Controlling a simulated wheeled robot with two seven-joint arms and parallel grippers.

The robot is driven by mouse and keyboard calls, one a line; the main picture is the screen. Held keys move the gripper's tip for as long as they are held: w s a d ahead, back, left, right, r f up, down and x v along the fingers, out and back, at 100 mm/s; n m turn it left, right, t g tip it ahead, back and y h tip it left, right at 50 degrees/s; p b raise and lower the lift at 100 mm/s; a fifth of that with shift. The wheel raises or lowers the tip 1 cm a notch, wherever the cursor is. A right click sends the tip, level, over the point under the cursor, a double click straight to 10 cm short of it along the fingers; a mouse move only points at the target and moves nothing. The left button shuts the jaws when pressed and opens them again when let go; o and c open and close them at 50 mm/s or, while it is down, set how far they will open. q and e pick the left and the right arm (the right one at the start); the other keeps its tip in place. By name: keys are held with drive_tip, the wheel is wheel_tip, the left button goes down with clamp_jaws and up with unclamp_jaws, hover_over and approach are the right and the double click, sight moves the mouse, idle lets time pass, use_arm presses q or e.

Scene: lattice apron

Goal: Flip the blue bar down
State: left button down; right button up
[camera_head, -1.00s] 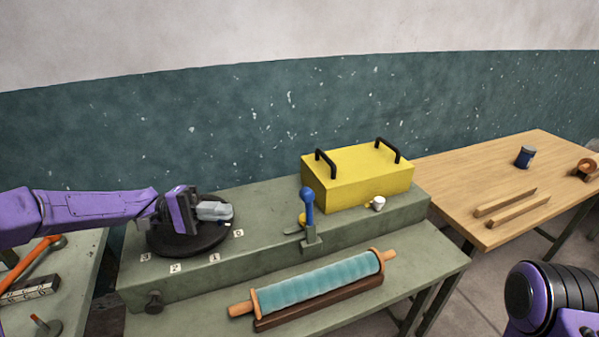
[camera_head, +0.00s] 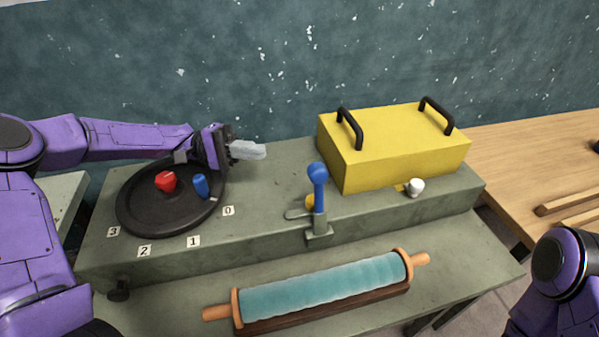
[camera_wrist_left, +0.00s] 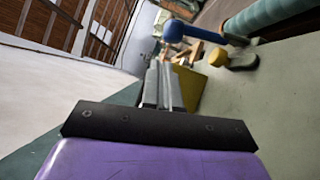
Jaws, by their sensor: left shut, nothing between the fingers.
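The blue bar (camera_head: 319,194) stands upright with a round blue knob on top, on a grey-green bracket at the front of the raised bench ledge. In the left wrist view the blue bar (camera_wrist_left: 190,30) shows ahead, near the top. My left gripper (camera_head: 262,150) is shut and empty, above the ledge, to the left of the bar and apart from it. Its fingers (camera_wrist_left: 163,84) lie together in the left wrist view. Of my right arm only a purple and black part shows at the lower right; its gripper is out of view.
A black turntable (camera_head: 135,212) with a red knob and a blue peg sits left, by number tags. A teal roller (camera_head: 320,287) lies in front.

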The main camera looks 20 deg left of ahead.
use_arm(q)
wheel_tip(320, 180, down, 3)
drive_tip(key=shift+w+r+b, duration=0.15)
drive_tip(key=shift+r+b, duration=0.05)
drive_tip(key=shift+b, duration=0.45)
use_arm(e)
wheel_tip(320, 180, down, 2)
drive_tip(key=shift+w+f, duration=0.1)
drive_tip(key=shift+f, duration=0.15)
use_arm(q)
drive_tip(key=shift+r, duration=0.1)
drive_tip(key=d+r+p, duration=0.1)
drive_tip(key=d+p, duration=0.1)
drive_tip(key=d, duration=0.8)
drive_tip(key=shift+p, duration=0.3)
use_arm(e)
drive_tip(key=shift+r, duration=1.3)
